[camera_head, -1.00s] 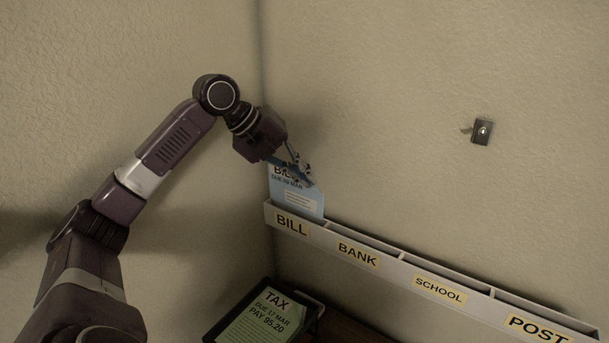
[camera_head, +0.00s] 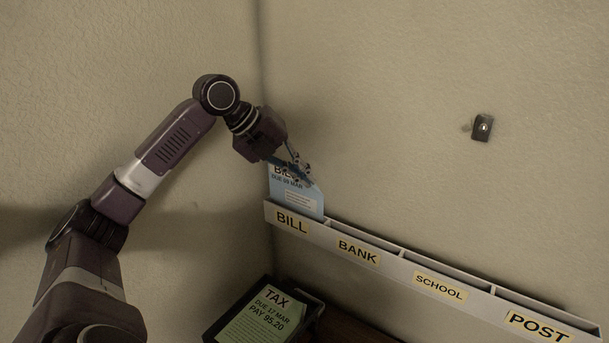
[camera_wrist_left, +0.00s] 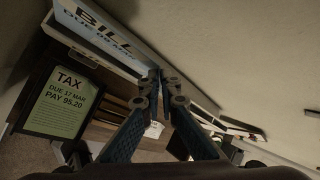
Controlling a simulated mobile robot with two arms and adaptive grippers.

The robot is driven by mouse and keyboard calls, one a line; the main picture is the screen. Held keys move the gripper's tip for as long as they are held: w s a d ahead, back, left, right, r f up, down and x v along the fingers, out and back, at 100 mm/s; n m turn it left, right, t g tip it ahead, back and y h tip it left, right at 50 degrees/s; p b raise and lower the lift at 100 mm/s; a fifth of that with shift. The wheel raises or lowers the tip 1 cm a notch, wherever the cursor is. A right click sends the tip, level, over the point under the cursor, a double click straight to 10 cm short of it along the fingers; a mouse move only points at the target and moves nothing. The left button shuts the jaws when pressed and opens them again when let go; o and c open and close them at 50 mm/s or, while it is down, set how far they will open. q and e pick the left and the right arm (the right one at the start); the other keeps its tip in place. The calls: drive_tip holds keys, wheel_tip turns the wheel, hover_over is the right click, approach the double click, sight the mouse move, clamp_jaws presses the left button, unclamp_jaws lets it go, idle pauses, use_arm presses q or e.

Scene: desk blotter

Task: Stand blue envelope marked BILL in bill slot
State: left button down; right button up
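The blue envelope (camera_head: 302,198) marked BILL stands upright at the left end of the white slotted rack, its lower part hidden behind the front wall of the BILL slot (camera_head: 268,214). Its printed face also shows in the left wrist view (camera_wrist_left: 112,48). My left gripper (camera_head: 299,173) is at the envelope's upper right edge and covers part of the word BILL. In the left wrist view its fingertips (camera_wrist_left: 161,78) come close together at the envelope's edge, shut on it. My right gripper is in neither view.
The rack's BANK, SCHOOL and POST slots (camera_head: 440,284) run to the right and look empty. A dark tray (camera_head: 213,332) with a green TAX paper (camera_head: 262,316) lies below on the brown desk (camera_head: 345,329). A small dark fixture (camera_head: 482,127) is on the wall.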

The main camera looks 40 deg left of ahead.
sight(315, 205)
use_arm(q)
drive_tip(key=shift+f+b, duration=2.4)
drive_tip(key=shift+f, duration=0.6)
drive_tip(key=c, duration=2.1)
unclamp_jaws()
drive_tip(key=shift+r, duration=0.1)
drive_tip(key=shift+r, duration=4.95)
